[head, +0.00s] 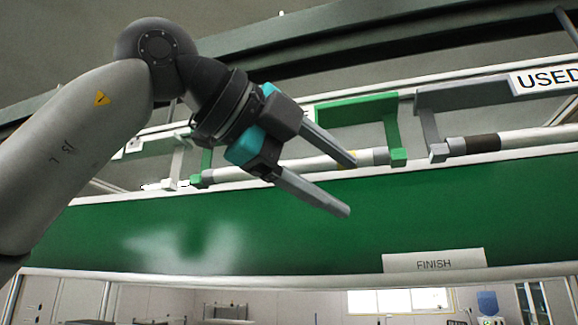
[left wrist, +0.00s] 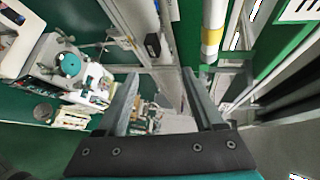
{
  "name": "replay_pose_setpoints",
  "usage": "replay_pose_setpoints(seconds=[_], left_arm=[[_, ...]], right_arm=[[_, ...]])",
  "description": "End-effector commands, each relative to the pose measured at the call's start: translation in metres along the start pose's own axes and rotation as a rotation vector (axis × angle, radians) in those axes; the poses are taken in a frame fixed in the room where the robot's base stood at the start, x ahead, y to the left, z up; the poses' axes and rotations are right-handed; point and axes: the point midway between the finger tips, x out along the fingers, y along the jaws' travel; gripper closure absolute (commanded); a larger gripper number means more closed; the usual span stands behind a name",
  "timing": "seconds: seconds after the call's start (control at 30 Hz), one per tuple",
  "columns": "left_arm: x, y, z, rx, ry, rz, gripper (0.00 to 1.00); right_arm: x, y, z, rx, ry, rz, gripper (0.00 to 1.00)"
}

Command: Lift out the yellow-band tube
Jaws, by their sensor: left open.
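The yellow-band tube (head: 305,164) is a white tube with grey end fittings, lying lengthwise in green brackets (head: 392,130) on the rack. Its yellow band shows in the left wrist view (left wrist: 211,37), near the top, to the right of my fingers; in the head view the band is mostly behind a finger. My left gripper (head: 350,187) is open and empty, in front of the tube. Its fingers point right and slightly down, one overlapping the tube in the picture. The fingers also show in the left wrist view (left wrist: 160,72), apart from the tube. My right gripper is not in view.
A tube with a dark brown band (head: 483,143) lies in grey brackets (head: 430,115) to the right, near a USED sign (head: 548,79). A green panel (head: 290,230) with a FINISH label (head: 434,262) runs below. Equipment (left wrist: 70,65) stands at left in the wrist view.

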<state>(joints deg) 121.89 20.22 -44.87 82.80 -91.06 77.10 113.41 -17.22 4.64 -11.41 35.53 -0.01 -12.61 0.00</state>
Motion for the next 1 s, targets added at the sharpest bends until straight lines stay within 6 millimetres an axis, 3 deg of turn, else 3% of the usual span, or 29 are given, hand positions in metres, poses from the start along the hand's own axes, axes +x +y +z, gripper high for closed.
replay_pose_setpoints(seconds=[0.2, 0.3, 0.43, 0.57, 1.0], left_arm=[[-0.083, -0.035, 0.018, -0.079, -0.38, 0.004, 0.31], [-0.115, -0.043, 0.021, -0.13, -0.501, -0.016, 0.31], [-0.139, -0.048, 0.022, -0.175, -0.589, -0.038, 0.31], [-0.14, -0.049, 0.028, -0.19, -0.614, -0.041, 0.31], [-0.073, -0.049, 0.075, -0.188, -0.61, -0.04, 0.31]], right_arm=[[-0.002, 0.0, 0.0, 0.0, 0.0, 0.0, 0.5], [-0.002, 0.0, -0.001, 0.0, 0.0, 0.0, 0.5], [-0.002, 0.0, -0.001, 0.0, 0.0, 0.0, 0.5], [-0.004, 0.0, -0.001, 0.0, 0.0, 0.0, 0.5], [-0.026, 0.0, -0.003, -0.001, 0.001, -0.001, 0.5]])
